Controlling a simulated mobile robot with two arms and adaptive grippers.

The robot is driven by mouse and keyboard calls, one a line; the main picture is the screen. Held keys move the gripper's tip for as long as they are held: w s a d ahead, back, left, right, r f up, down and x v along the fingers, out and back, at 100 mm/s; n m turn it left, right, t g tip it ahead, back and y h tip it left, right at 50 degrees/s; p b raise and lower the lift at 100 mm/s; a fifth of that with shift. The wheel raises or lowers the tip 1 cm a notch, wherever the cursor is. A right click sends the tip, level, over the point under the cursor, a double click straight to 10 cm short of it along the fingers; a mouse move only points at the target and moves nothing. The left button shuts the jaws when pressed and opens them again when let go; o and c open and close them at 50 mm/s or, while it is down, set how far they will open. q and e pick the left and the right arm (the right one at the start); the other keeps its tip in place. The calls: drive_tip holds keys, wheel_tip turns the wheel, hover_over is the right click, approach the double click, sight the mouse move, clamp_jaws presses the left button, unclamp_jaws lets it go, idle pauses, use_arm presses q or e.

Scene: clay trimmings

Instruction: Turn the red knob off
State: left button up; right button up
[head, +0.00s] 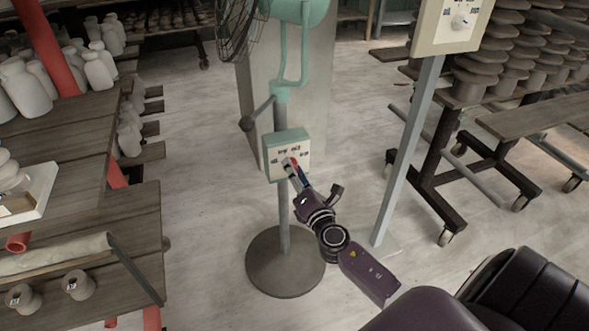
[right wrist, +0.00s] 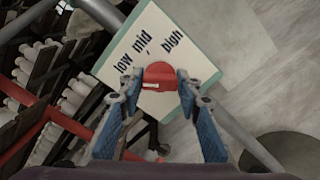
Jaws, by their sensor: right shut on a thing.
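The red knob (right wrist: 159,76) sits on a white panel with a teal rim (right wrist: 118,38), marked "low", "mid" and "high" in the right wrist view. In the head view this panel (head: 304,147) is on the stand of a teal fan (head: 300,12). My right gripper (right wrist: 159,84) has a blue-padded finger on each side of the knob and is shut on it. In the head view my right gripper (head: 292,167) reaches the panel from below and hides most of the knob. I cannot tell which mark the knob points to. My left gripper is not in view.
A second panel with a white knob (head: 461,21) stands on a grey post to the right. A wooden table with white bottles (head: 98,72) is at the left. A wheeled rack (head: 440,190) is at the right. Pale floor lies open around the fan's round base (head: 284,262).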

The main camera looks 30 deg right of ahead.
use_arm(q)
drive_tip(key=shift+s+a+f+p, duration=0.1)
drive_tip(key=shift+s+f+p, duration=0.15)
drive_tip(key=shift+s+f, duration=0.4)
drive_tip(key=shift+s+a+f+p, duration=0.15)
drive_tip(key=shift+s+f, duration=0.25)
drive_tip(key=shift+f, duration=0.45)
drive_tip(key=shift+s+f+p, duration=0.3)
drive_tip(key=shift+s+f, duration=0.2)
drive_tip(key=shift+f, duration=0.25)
use_arm(e)
drive_tip(key=shift+a+f+n, duration=0.1)
drive_tip(key=shift+n, duration=2.8)
drive_tip(key=o, duration=1.2)
drive_tip(key=shift+c, duration=0.2)
drive_tip(key=v, duration=1.2)
